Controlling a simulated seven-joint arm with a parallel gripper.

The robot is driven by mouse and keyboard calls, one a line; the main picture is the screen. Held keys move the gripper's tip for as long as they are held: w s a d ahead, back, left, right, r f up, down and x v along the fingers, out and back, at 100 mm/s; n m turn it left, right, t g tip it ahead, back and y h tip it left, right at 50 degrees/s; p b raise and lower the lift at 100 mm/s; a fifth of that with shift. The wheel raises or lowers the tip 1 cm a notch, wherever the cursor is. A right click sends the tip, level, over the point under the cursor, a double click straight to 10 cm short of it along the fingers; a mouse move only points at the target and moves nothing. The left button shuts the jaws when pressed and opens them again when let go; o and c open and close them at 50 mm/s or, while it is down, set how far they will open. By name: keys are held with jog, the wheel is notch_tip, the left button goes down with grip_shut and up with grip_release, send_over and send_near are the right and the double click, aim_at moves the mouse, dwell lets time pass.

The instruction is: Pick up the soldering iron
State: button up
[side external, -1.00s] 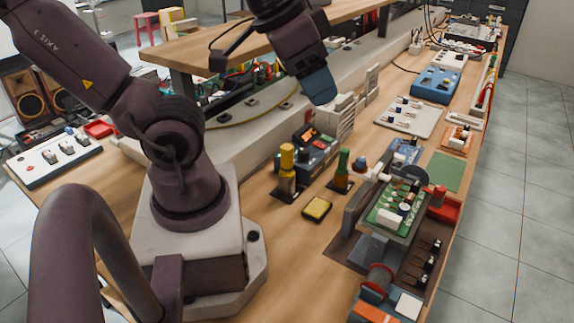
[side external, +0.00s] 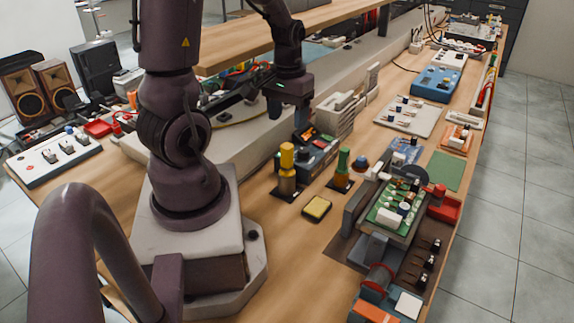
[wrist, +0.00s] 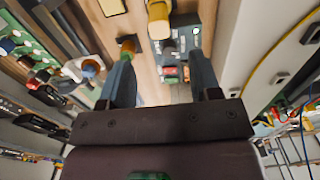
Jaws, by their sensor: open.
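A yellow-topped upright tool (side external: 287,168) and a green-topped upright tool (side external: 343,168) stand on small dark bases on the bench. A dark station box with a red front (side external: 316,148) stands between and behind them. I cannot tell for sure which of these is the soldering iron. My gripper (side external: 289,108) is open and empty, above and behind the station. In the wrist view its blue fingers (wrist: 160,62) are spread. The yellow-topped tool (wrist: 158,20) shows beyond the fingertips, and the green-topped tool (wrist: 128,46) shows near the left finger.
A yellow sponge pad (side external: 317,208) lies in front of the upright tools. A circuit board in a holder (side external: 395,208) stands to the right. Grey stacked trays (side external: 338,112) stand behind the station. A wooden shelf (side external: 240,52) crosses above the back. Bare bench lies around the pad.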

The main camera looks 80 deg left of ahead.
aim_at(287, 159)
jog(key=f, duration=1.1)
jog(key=shift+s+d+f, duration=0.15)
jog(key=shift+d+f, duration=0.05)
jog(key=shift+f, duration=0.05)
jog(key=c, duration=0.9)
